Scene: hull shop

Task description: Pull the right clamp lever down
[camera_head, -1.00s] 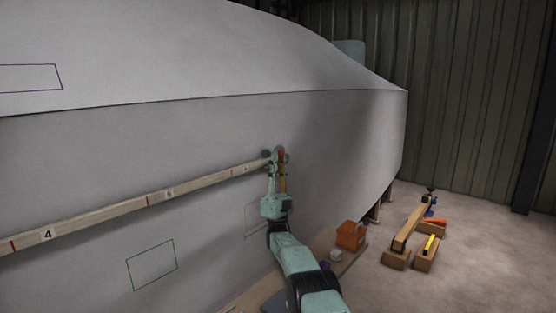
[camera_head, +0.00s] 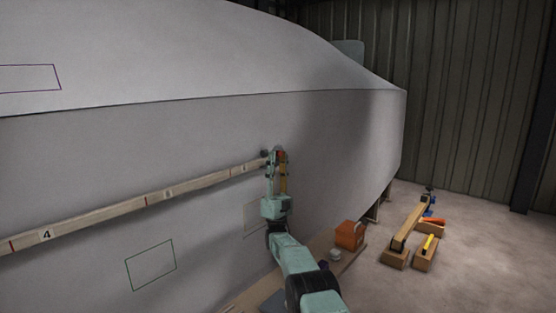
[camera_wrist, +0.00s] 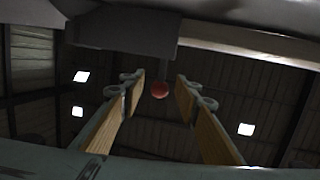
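The right clamp lever shows as a red ball knob (camera_wrist: 160,90) below a dark grey clamp body (camera_wrist: 125,28) in the wrist view. My gripper (camera_wrist: 160,85) is open, its two wood-coloured finger pads standing either side of the knob with a gap on each side. I cannot tell how deep the knob sits between the fingertips. In the head view my gripper (camera_head: 277,155) points up at the right end of the long batten (camera_head: 110,213) on the hull. The clamp there is mostly hidden behind my gripper.
The grey hull side (camera_head: 340,140) rises close behind my gripper. An orange toolbox (camera_head: 349,235) sits on a plank at lower right. Further right, a timber beam (camera_head: 410,226) and blocks lie on the floor. Roof beams show overhead in the wrist view.

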